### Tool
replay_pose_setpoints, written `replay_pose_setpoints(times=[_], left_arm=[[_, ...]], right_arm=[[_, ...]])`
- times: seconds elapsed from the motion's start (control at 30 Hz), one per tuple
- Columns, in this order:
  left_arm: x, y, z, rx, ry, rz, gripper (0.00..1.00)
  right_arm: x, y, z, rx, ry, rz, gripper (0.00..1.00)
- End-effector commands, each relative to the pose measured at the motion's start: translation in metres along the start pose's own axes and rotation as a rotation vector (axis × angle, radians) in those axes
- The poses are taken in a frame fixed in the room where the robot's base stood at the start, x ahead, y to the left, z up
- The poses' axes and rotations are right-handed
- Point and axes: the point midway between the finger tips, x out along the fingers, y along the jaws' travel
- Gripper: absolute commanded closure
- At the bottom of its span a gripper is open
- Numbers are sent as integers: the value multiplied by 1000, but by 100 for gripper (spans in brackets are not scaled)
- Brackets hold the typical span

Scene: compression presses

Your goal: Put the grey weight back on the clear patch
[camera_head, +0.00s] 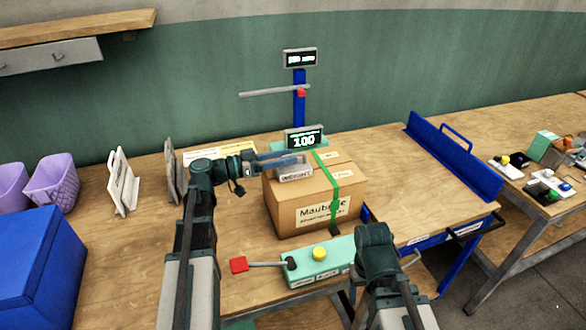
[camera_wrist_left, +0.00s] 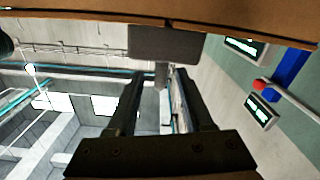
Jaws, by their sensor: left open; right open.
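The grey weight (camera_head: 295,173), a flat labelled block, rests on top of a cardboard box (camera_head: 310,215) with a green strap. My left gripper (camera_head: 295,156) is open at the weight, its fingers just above or beside it. In the left wrist view the weight (camera_wrist_left: 166,42) lies past the open fingertips (camera_wrist_left: 162,74), a narrower part showing between them. Contact cannot be told. I cannot make out a marked clear patch; the arm and box hide part of the tabletop. My right arm is at lower right, but its gripper fingers do not show.
Behind the box stand a blue post (camera_head: 299,98) with a lever and a display (camera_head: 304,138) reading 100. A teal control box (camera_head: 320,262) with a yellow button is in front. Blue bin (camera_head: 40,265) and card stands (camera_head: 122,182) are left; bare wood (camera_head: 400,170) is right.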

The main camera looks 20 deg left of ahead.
Motion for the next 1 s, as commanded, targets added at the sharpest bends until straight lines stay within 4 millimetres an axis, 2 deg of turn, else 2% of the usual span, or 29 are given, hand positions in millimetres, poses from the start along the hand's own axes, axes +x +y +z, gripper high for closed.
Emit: replay_pose_setpoints(times=[0.03, 0.13, 0.37, 0.47, 0.67, 1.0], left_arm=[[10, 0, 0, 0, -1, 3, 48], [22, 0, 0, 0, -1, 2, 48], [25, 0, 0, 0, 0, -1, 48], [25, 0, 0, 0, 0, 0, 63], [25, 0, 0, 0, 0, 0, 99], [24, 0, 0, 0, 0, 0, 100]], right_arm=[[0, 0, 0, 0, 0, 0, 32], [0, 0, 0, 0, 0, 0, 32], [0, 0, 0, 0, 0, 0, 32], [0, 0, 0, 0, 0, 0, 32], [0, 0, 0, 0, 0, 0, 32], [0, 0, 0, 0, 0, 0, 32]])
